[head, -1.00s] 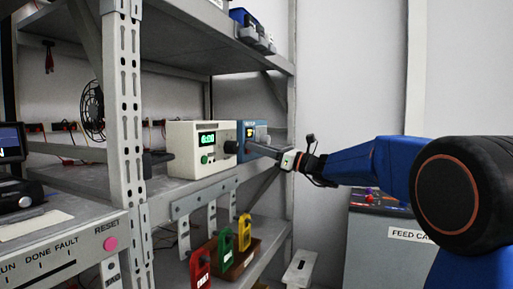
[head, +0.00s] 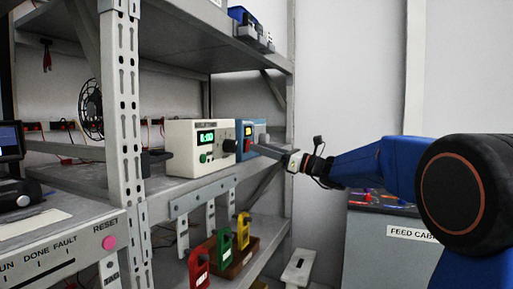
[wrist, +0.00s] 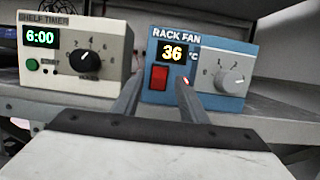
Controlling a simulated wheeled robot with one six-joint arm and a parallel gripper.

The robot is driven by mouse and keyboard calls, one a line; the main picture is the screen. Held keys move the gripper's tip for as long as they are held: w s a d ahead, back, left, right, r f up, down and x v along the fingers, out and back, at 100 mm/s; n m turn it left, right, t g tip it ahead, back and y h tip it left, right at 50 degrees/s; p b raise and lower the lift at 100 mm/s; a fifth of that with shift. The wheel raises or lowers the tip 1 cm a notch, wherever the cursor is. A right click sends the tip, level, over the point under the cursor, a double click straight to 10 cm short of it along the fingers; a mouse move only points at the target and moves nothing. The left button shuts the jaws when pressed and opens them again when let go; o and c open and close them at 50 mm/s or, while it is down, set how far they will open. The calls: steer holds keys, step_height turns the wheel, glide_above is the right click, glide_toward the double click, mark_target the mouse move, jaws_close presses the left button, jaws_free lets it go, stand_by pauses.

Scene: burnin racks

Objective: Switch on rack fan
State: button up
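The blue rack fan box (wrist: 216,50) stands on the middle shelf, with a lit "36 °C" display (wrist: 173,53), a red rocker switch (wrist: 158,77) and a grey dial (wrist: 232,82). I cannot tell the switch position. In the head view the rack fan box (head: 245,127) is at the right end of the shelf. My gripper (wrist: 158,88) points at its front, with its two fingers apart and nothing held. The red switch shows between the fingertips; contact cannot be told. In the head view my gripper (head: 261,150) is close in front of the box.
A cream shelf timer (wrist: 75,50) reading 6:00 stands left of the fan box. A rack post (head: 125,110) stands left; a feed cabinet (head: 380,245) is at right.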

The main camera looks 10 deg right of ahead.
steer(key=v, duration=1.4)
steer(key=shift+s+d, duration=0.25)
steer(key=shift+s, duration=0.05)
steer(key=shift+f, duration=0.1)
steer(key=s+a+f+n+g+h, duration=0.3)
steer(key=s+a+f+n+g, duration=0.15)
steer(key=s+a+f, duration=0.35)
steer(key=s+a+f+n+g+h, duration=0.3)
steer(key=s+a+f+n, duration=0.25)
steer(key=s+f, duration=0.4)
steer(key=s+d+f+n+h, duration=0.5)
steer(key=s+d+f+n, duration=0.1)
steer(key=s+f+n, duration=0.1)
steer(key=s+d+f+n+h, duration=0.6)
steer(key=s+f+n, duration=0.2)
steer(key=s, duration=0.4)
steer(key=shift+s+f, duration=0.3)
steer(key=shift+f, duration=0.4)
